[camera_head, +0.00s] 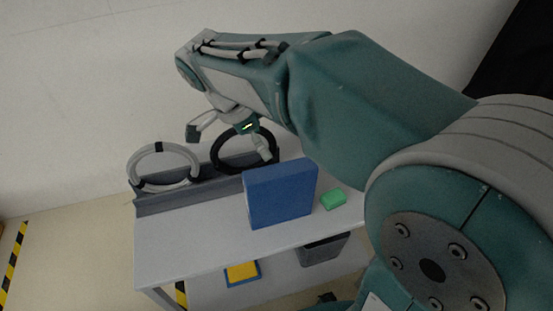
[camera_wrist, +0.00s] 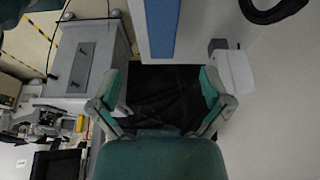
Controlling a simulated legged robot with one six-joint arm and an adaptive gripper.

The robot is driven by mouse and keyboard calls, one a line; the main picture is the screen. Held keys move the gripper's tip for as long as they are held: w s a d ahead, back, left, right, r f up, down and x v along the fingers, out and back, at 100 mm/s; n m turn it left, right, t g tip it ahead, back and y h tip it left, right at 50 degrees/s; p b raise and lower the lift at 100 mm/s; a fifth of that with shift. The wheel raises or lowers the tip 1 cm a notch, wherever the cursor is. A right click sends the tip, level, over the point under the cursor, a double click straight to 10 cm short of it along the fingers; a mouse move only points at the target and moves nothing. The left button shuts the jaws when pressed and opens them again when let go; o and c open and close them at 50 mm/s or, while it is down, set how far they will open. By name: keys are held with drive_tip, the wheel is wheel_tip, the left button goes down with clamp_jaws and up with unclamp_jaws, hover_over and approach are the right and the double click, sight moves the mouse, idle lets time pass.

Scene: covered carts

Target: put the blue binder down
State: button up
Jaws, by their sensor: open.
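The blue binder (camera_head: 281,194) stands upright on the grey table top (camera_head: 185,236) in the head view. In the wrist view the binder (camera_wrist: 161,28) shows at the top, beyond my fingertips. My gripper (camera_head: 232,141) is above and behind the binder, near the coiled cables. In the wrist view my gripper (camera_wrist: 161,88) has its two fingers spread wide with nothing between them. The binder is apart from the fingers.
A white cable coil (camera_head: 163,188) and a black cable coil (camera_head: 272,143) stand at the back of the table. A green block (camera_head: 333,200) lies right of the binder. A grey bin (camera_head: 325,250) is below. The front left of the table is clear.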

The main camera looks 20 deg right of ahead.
drive_tip(key=s+d+f+n+t+y, duration=0.1)
drive_tip(key=s+d+n+t+y, duration=0.1)
drive_tip(key=s+n, duration=0.5)
drive_tip(key=s+d+n+t+y, duration=0.2)
drive_tip(key=s+n, duration=0.4)
drive_tip(key=n, duration=0.4)
drive_tip(key=shift+s+d+f+t, duration=0.25)
drive_tip(key=shift+s+f+t, duration=0.15)
drive_tip(key=shift+t, duration=0.4)
